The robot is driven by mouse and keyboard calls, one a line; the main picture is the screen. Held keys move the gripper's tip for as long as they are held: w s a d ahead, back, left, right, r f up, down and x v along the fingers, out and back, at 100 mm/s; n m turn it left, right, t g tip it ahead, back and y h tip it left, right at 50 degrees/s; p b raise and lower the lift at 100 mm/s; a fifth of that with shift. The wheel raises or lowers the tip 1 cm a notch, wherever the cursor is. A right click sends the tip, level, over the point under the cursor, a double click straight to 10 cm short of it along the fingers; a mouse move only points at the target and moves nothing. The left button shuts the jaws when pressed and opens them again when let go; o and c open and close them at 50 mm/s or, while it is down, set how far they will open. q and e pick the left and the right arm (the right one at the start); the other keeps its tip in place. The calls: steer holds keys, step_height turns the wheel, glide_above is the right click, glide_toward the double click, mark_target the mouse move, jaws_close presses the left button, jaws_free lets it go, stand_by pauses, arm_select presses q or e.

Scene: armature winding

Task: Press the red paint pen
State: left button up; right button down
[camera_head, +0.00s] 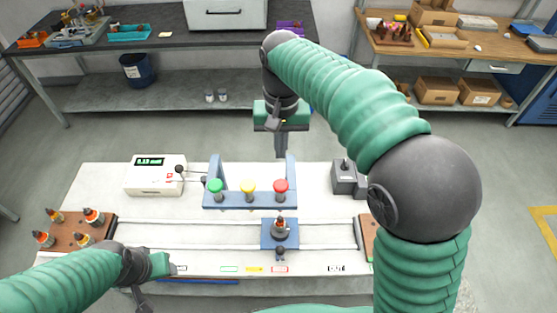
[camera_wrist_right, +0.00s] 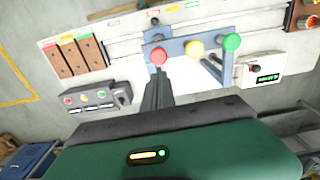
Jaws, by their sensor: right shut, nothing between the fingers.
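The red paint pen (camera_head: 281,186), with a round red cap, stands at the right end of a blue rack (camera_head: 236,200), beside the yellow pen (camera_head: 248,187) and the green pen (camera_head: 214,186). My right gripper (camera_head: 281,153) is shut and empty, pointing down just above and behind the red pen. In the right wrist view the shut fingertips (camera_wrist_right: 158,76) appear close to the red cap (camera_wrist_right: 158,57); contact cannot be told. An armature (camera_head: 280,226) sits on a blue carriage below the red pen. My left gripper (camera_head: 166,265) is low at the front left; its opening is unclear.
A white meter (camera_head: 154,174) stands left of the rack, and a grey switch box (camera_head: 345,176) stands right of it. A brown tray (camera_head: 62,227) holds several armatures at the left. Rails (camera_head: 190,222) cross the white table.

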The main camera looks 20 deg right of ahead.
mark_target(282, 183)
step_height(282, 183, down, 11)
steer(key=p, duration=0.3)
steer(key=shift+s, duration=0.1)
steer(key=shift+d+f, duration=0.2)
steer(key=shift+f, duration=0.2)
arm_select(q)
steer(key=v, duration=0.4)
steer(key=shift+w+d+r, duration=0.2)
steer(key=shift+w+d, duration=0.1)
steer(key=shift+d, duration=0.05)
arm_select(e)
steer(key=shift+a, duration=0.1)
